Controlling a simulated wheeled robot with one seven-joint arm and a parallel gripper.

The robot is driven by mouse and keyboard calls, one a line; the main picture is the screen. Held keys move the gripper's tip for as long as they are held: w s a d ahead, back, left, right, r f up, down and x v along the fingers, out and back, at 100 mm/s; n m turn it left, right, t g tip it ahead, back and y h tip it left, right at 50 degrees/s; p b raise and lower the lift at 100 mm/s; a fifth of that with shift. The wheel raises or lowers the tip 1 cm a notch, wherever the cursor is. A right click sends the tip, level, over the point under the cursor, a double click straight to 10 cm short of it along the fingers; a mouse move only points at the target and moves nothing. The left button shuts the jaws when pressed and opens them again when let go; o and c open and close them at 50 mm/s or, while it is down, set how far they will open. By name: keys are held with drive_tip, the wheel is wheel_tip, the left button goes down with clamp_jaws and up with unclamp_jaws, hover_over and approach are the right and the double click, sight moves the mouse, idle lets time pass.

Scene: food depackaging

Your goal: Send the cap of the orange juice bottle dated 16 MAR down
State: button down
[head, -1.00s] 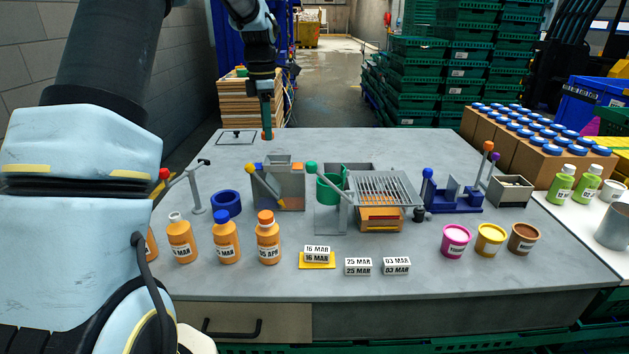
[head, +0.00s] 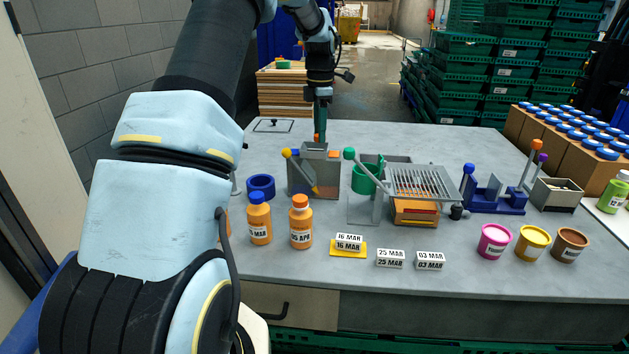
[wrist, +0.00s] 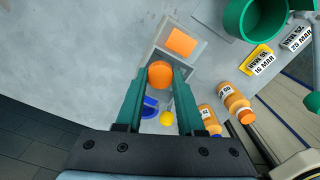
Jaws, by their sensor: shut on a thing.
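My gripper (head: 320,138) is shut on an orange cap, seen between the fingertips in the wrist view (wrist: 160,75). It holds the cap in the air near the top of a grey box (head: 315,172) with a yellow-knobbed lever. An orange square (wrist: 180,41) shows on top of the box, just beyond the cap in the wrist view. A yellow plate (head: 349,254) carries the 16 MAR card (head: 349,242). A blue-capped bottle (head: 259,222) and an orange-capped bottle (head: 301,226) marked APR stand upright. No bottle dated 16 MAR is readable; my arm hides the left of the table.
A blue ring (head: 261,186) lies left of the box. A green cup (head: 366,178) on a stand and a wire rack (head: 430,182) stand to its right. Cards and open tubs (head: 494,241) line the front.

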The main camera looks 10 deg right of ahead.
drive_tip(key=shift+f, duration=0.5)
drive_tip(key=shift+c, duration=2.2)
unclamp_jaws()
drive_tip(key=shift+r, duration=0.15)
wheel_tip(320, 180, up, 11)
drive_tip(key=b, duration=0.3)
drive_tip(key=shift+f, duration=0.2)
